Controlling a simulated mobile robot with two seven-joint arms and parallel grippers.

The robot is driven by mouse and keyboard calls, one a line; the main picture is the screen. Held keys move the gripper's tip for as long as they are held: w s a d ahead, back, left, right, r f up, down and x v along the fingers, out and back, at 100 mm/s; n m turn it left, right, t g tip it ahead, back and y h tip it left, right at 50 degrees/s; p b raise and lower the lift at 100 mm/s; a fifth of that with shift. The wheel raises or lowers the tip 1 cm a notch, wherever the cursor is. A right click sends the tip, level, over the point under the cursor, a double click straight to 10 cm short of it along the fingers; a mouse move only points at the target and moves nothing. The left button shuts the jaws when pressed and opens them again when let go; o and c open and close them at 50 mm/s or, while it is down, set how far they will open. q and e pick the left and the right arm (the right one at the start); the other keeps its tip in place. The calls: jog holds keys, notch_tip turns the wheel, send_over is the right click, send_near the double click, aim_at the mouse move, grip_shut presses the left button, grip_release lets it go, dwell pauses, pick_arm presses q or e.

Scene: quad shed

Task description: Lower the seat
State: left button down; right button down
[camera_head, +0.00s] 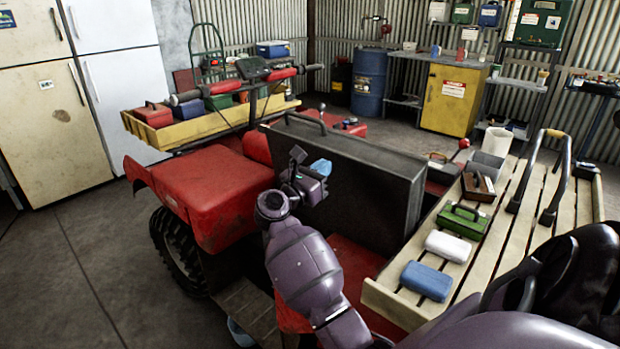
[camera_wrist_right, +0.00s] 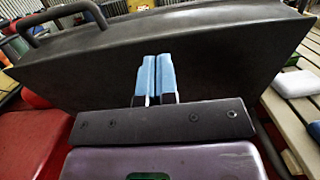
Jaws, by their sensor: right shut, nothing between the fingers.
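The seat (camera_head: 365,185) is a dark, thick panel standing raised on the red quad, with a black handle (camera_head: 306,121) along its top edge. In the right wrist view the seat (camera_wrist_right: 225,60) fills the upper part, and its handle (camera_wrist_right: 60,20) is at the upper left. My right gripper (camera_head: 320,168) is in front of the seat's broad face, near its upper left part. Its blue fingertips (camera_wrist_right: 158,75) are shut together with nothing between them. They point at the seat's face; I cannot tell whether they touch it. My left gripper is not in view.
A slatted rear rack (camera_head: 485,270) at the right carries a blue box (camera_head: 426,281), a white box (camera_head: 448,246) and a green case (camera_head: 462,221). The red fender (camera_head: 205,185) and handlebar (camera_head: 250,80) are left and beyond. Open floor (camera_head: 90,255) lies left.

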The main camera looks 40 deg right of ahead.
aim_at(339, 155)
jog(key=x, duration=0.3)
jog(key=shift+d+r, duration=0.15)
jog(key=shift+d, duration=0.1)
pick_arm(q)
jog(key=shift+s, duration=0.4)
pick_arm(e)
jog(key=shift+d, duration=0.45)
